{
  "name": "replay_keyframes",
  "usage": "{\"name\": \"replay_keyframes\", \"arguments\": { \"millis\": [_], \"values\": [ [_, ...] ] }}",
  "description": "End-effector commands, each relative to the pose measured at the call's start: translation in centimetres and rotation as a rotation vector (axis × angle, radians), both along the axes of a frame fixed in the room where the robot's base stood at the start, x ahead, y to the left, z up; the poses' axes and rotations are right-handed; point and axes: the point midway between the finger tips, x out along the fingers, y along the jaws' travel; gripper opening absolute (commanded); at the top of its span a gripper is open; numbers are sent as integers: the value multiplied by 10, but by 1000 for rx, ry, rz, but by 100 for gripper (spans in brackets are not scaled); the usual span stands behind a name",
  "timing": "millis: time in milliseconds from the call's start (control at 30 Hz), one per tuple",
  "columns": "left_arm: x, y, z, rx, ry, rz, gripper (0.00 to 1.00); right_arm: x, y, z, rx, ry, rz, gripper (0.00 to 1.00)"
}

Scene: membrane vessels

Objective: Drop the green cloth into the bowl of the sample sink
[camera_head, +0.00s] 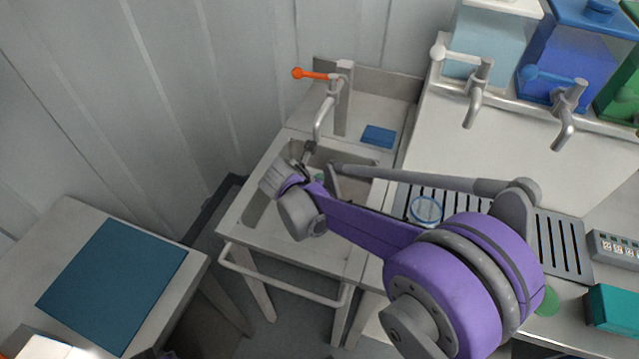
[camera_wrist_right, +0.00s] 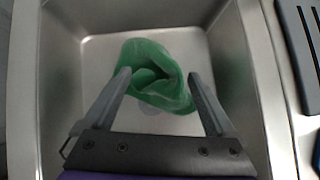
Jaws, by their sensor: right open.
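The sample sink (camera_head: 237,226) stands at the middle of the head view, with a steel bowl (camera_wrist_right: 66,60) that fills most of the right wrist view. The green cloth (camera_wrist_right: 152,70) is crumpled and lies within the bowl's outline, below and between my right fingertips. In the head view only a small green bit of the cloth (camera_head: 319,178) shows behind my arm. My right gripper (camera_wrist_right: 160,76) is open over the bowl. I cannot tell whether a finger still touches the cloth or whether it rests fully on the bowl floor. My left gripper is not in view.
A tap (camera_head: 323,115) with an orange lever stands behind the bowl, near my right gripper. A blue pad (camera_head: 378,136) lies on the sink's back ledge. A slotted grate (camera_head: 562,245) and a blue-rimmed dish (camera_head: 426,209) are to the right. A side table (camera_head: 62,222) bears a blue mat.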

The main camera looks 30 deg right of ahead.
Motion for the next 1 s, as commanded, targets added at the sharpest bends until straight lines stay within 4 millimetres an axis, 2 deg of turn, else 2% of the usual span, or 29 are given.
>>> {"name": "replay_keyframes", "arguments": {
  "millis": [300, 800, 1000],
  "values": [
    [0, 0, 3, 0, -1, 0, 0, 0, 0, 3, 7, 5, -1, 100],
    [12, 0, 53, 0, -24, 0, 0, -5, 10, 50, 248, 138, -4, 100],
    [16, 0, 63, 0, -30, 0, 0, -7, 14, 62, 328, 184, -2, 100]
  ]
}}
